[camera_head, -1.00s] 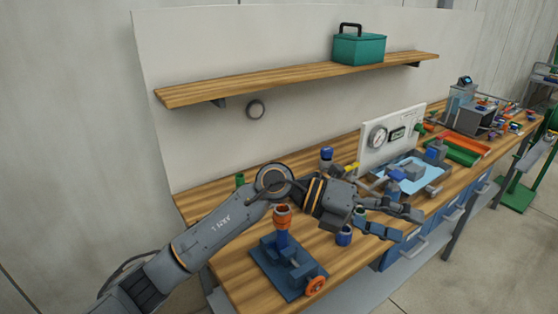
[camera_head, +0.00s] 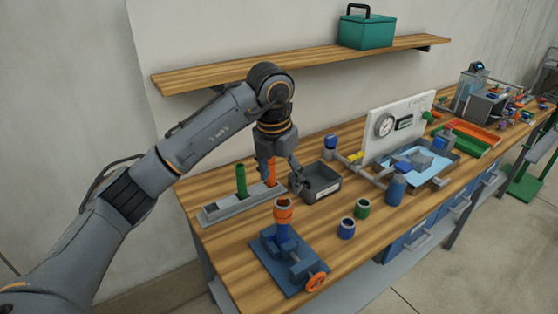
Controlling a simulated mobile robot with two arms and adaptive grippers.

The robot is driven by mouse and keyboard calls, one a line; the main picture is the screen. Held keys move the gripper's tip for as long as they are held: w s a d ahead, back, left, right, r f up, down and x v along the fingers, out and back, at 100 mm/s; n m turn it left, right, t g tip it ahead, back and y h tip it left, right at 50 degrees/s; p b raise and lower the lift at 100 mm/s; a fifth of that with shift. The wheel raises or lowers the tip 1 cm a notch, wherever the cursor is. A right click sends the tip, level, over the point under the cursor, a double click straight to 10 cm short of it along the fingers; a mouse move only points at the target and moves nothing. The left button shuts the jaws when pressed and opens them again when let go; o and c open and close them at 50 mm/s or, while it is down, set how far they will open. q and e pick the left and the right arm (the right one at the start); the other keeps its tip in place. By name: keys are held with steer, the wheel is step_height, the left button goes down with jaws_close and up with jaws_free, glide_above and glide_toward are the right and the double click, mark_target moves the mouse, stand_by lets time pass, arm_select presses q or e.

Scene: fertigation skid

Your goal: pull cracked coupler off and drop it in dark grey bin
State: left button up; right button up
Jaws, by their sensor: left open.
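An orange coupler (camera_head: 283,211) sits upright on top of a blue pipe (camera_head: 283,232) held in a blue vise (camera_head: 288,264) with an orange handwheel. I cannot make out a crack at this size. The dark grey bin (camera_head: 328,187) stands on the bench behind the vise, its open top facing up. My left gripper (camera_head: 283,180) points down, open, at the bin's left side and behind the orange coupler, apart from that coupler. One finger overlaps the orange tube in the rack; I cannot tell whether they touch. My right gripper is not in view.
A grey rack (camera_head: 222,208) holds a green tube (camera_head: 241,182) and an orange tube (camera_head: 271,171). A blue coupler (camera_head: 346,229), a green coupler (camera_head: 362,208) and a blue bottle (camera_head: 396,190) stand right of the vise. A gauge panel (camera_head: 400,125) stands farther back.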

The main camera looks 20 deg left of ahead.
mark_target(283, 202)
arm_select(q)
steer(key=f, duration=0.3)
steer(key=w+f+p, duration=0.1)
steer(key=f, duration=0.2)
steer(key=f+p, duration=0.1)
steer(key=f, duration=0.2)
steer(key=shift+w+d, duration=0.15)
steer(key=shift+c, duration=0.2)
steer(key=c, duration=0.4)
jaws_close()
steer(key=shift+r, duration=0.2)
steer(key=shift+r+p, duration=0.3)
steer(key=shift+r, duration=0.1)
steer(key=shift+r+p, duration=1.3)
steer(key=shift+r, duration=1.3)
